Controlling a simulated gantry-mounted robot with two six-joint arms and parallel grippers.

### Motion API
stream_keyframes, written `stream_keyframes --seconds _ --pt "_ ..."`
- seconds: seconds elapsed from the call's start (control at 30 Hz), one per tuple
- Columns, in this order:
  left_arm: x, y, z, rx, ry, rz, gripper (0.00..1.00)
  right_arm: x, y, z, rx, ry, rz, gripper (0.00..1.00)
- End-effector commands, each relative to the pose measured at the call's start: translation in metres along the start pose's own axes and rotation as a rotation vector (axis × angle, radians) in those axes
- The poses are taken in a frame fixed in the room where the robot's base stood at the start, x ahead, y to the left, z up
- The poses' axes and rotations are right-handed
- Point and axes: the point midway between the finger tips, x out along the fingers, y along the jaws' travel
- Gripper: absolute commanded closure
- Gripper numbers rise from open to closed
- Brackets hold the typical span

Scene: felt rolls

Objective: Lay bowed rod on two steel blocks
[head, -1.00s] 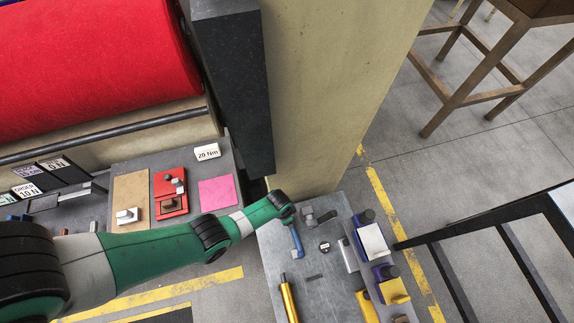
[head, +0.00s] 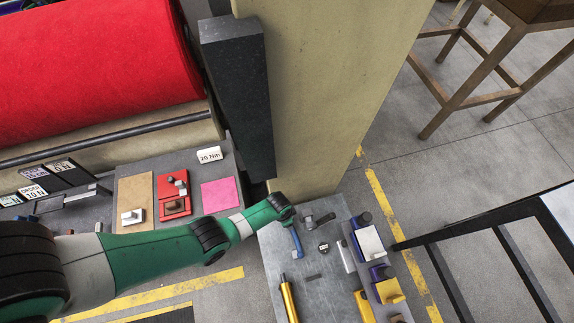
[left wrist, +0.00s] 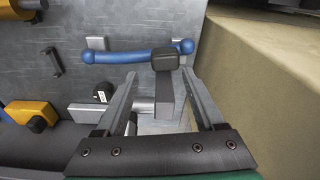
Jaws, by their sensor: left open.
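The blue bowed rod (left wrist: 130,55) has a ball at each end. In the left wrist view it appears to cross two small pale steel blocks, one near its left end (left wrist: 96,43) and one near its right end (left wrist: 183,60). Contact is hard to judge. The rod also shows in the head view (head: 296,241). My left gripper (left wrist: 158,74) is open and empty, its fingertips on the near side of the rod. Between the fingers is a grey bar with a black cap (left wrist: 165,58); the cap covers part of the rod. My right gripper is not in view.
The metal table (head: 272,262) also holds a gold cylinder (head: 289,300) and several yellow, white and black pieces toward its right. A beige post (head: 325,90) stands close behind it. A second table (head: 128,157) holds a red plate and a pink sheet (head: 217,193).

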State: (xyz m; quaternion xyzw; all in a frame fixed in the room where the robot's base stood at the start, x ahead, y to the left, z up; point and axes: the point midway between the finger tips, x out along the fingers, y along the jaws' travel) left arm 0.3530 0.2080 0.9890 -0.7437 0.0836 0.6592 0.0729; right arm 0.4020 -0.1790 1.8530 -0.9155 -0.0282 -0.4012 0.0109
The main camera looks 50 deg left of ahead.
Motion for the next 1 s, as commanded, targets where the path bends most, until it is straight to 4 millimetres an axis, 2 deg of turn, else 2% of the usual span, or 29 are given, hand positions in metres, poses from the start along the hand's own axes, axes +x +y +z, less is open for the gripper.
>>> stream_keyframes --seconds 0.2,0.47,0.63,0.67,1.0 --pt "-0.0069 0.0013 0.0 0.0 0.0 0.0 0.3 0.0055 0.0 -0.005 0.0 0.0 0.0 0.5" --pt "-0.0064 0.0015 0.0002 0.0 0.0 0.0 0.3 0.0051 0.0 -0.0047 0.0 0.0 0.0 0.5" --pt "-0.0064 0.0014 0.0002 0.0 0.0 0.0 0.03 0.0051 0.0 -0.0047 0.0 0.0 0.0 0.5" --pt "-0.0064 0.0014 0.0001 0.0 0.0 0.0 0.0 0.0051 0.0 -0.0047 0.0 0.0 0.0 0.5" --pt "-0.0064 0.0015 0.0002 0.0 0.0 0.0 0.0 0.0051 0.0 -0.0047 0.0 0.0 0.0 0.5"
